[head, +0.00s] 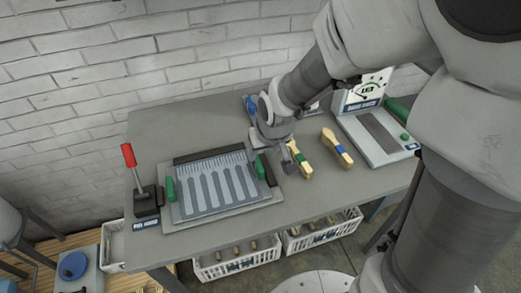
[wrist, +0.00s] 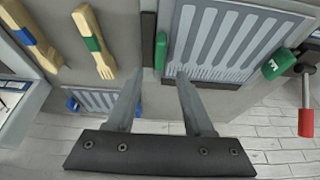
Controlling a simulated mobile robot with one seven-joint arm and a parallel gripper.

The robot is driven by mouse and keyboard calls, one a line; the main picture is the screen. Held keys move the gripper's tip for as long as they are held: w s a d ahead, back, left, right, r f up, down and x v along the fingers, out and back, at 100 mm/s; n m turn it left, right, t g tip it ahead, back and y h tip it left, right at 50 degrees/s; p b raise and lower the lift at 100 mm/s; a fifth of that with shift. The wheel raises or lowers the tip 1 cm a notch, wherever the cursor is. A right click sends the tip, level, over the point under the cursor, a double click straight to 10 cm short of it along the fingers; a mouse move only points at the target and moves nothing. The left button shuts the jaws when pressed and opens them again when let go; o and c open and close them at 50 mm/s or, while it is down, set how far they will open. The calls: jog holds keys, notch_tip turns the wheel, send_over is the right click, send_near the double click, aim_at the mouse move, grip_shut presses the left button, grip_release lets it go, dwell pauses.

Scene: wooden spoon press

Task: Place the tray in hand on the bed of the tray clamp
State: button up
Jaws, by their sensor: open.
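In the wrist view the tray (wrist: 235,35) is at the upper right. Green grips (head: 170,190) stand at its two sides; one also shows in the wrist view (wrist: 160,50). The clamp's red-handled lever (head: 128,155) stands upright at the left of the bed. My gripper (head: 275,158) is open, near the tray's right edge. In the wrist view the gripper (wrist: 159,75) has nothing between its fingers.
A gauge station (head: 365,95) stands at the table's right. Another slotted tray (wrist: 98,100) with blue grips lies behind my gripper. White crates (head: 237,262) sit below the table.

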jog(key=s+d+r+m, duration=0.1)
jog(key=s+d+r, duration=0.4)
jog(key=s+r, duration=0.2)
jog(key=s+d+r+m+t+h, duration=0.1)
jog(key=s+d+r+m, duration=0.1)
jog(key=s+d+r, duration=0.4)
jog(key=v, duration=0.5)
jog(key=shift+s+d, duration=0.15)
jog(key=shift+f+p, duration=0.1)
jog(key=shift+p, duration=0.2)
notch_tip(320, 180, up, 5)
jog(key=p, duration=0.5)
